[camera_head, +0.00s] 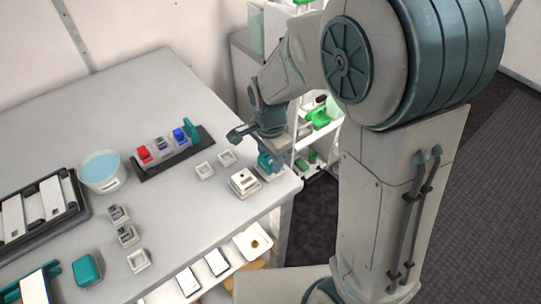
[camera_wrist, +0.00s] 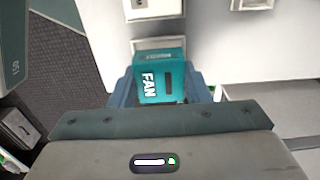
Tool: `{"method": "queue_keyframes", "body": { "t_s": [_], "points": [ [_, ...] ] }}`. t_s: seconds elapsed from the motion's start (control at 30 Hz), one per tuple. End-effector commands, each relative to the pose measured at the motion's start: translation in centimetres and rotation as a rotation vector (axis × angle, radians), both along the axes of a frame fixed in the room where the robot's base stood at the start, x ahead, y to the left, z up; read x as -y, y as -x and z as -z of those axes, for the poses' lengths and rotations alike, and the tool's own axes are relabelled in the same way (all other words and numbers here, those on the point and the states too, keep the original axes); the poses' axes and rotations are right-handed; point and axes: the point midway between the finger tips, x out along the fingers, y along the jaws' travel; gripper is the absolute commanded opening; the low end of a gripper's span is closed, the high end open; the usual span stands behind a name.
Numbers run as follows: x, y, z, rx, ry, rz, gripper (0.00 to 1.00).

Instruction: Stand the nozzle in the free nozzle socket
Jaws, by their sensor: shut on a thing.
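The nozzle is a teal block marked FAN (camera_wrist: 160,84), held between the blue fingers of my gripper (camera_wrist: 163,90) in the wrist view. In the head view my gripper (camera_head: 270,151) is low over the table's right corner, with the teal nozzle (camera_head: 265,160) partly hidden by it. A pale socket edge (camera_wrist: 158,43) shows just beyond the nozzle in the wrist view. In the head view a pale square socket (camera_head: 268,174) lies at or under the nozzle. I cannot tell whether the nozzle is in it or above it.
A white block on a base (camera_head: 243,182) stands just left of my gripper. A black rack (camera_head: 172,155) holds red and blue pieces. A round tub (camera_head: 101,172) stands left. Another teal block (camera_head: 87,270) lies at front left.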

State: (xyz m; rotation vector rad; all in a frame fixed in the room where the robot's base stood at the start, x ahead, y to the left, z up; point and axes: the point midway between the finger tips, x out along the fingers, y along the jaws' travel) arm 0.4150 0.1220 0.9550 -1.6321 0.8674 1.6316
Motion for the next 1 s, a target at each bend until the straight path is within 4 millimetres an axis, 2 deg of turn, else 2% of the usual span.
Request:
{"method": "queue_keyframes", "body": {
  "t_s": [0.27,0.57,0.9,0.93,1.0],
  "points": [
    [0.0,0.0,0.2,0.000,0.000,0.000,0.21],
    [0.0,0.1,1.6,-0.001,0.001,0.000,0.21],
    [0.0,0.1,1.6,-0.001,0.001,0.000,0.21],
    [0.0,0.1,1.6,-0.001,0.001,0.000,0.51],
    [0.0,0.1,1.6,-0.001,0.001,0.000,0.69]
  ]
}}
